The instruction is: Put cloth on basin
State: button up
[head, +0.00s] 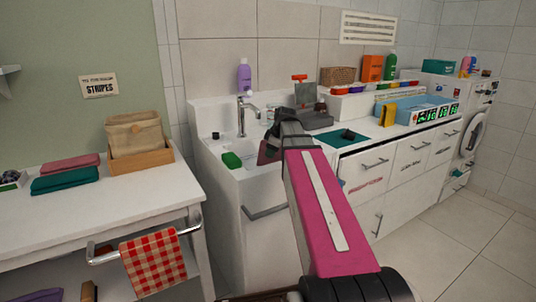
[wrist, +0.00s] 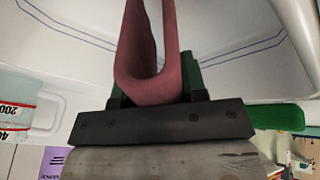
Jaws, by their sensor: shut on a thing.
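A folded mauve-pink cloth (wrist: 150,65) hangs between the jaws of my gripper (wrist: 155,88) in the wrist view. My gripper is shut on it. In the head view a small part of the cloth (head: 267,153) shows beside my gripper (head: 278,142), over the white basin (head: 250,174) of the sink unit. The basin's white inside, with blue lines, fills much of the wrist view (wrist: 70,70). My arm hides the basin's right part in the head view. I cannot tell whether the cloth touches the basin.
A green sponge (head: 232,160) lies on the basin's left rim. The faucet (head: 243,115) and a purple bottle (head: 244,76) stand behind. A table at left bears pink (head: 70,164) and teal (head: 65,180) folded cloths and a wooden box (head: 142,159). Cluttered counters stand at right; floor is clear there.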

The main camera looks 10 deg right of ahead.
jog(key=shift+w+a+r+g, duration=0.1)
jog(key=shift+w+a+g, duration=0.1)
jog(key=shift+w+g, duration=0.5)
jog(key=shift+w+a+r+g+h, duration=0.1)
jog(key=shift+w+a+g+h, duration=0.2)
jog(key=shift+w+g+h, duration=0.5)
jog(key=shift+s+f, duration=0.15)
jog(key=shift+f, duration=0.4)
jog(key=shift+f+y, duration=0.3)
jog(key=shift+f, duration=0.55)
jog(key=shift+f, duration=0.15)
jog(key=o, duration=0.9)
jog(key=r, duration=0.4)
jog(key=d+r, duration=0.1)
jog(key=r, duration=0.7)
jog(key=shift+s+d+r, duration=0.1)
jog(key=shift+s+d, duration=0.25)
jog(key=shift+s, duration=0.05)
